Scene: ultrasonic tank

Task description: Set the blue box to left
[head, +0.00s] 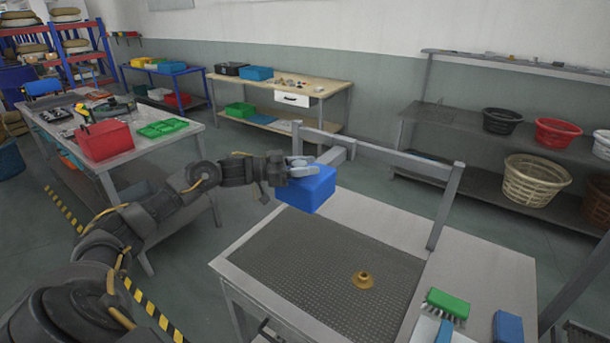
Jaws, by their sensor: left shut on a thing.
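The blue box (309,192) is near the middle of the head view, over the far left edge of the table with the dark mesh top. My left gripper (302,171) is shut on it at its upper edge. The box looks slightly tilted; whether it touches the table edge is hard to tell. The gripper hides part of its top. My right gripper does not show.
The table's mesh surface (318,262) holds a small brass-coloured part (362,280). A green brush (446,305) and a blue block (508,327) lie at its right. A metal frame (447,205) stands behind. A workbench with a red box (104,140) is at left.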

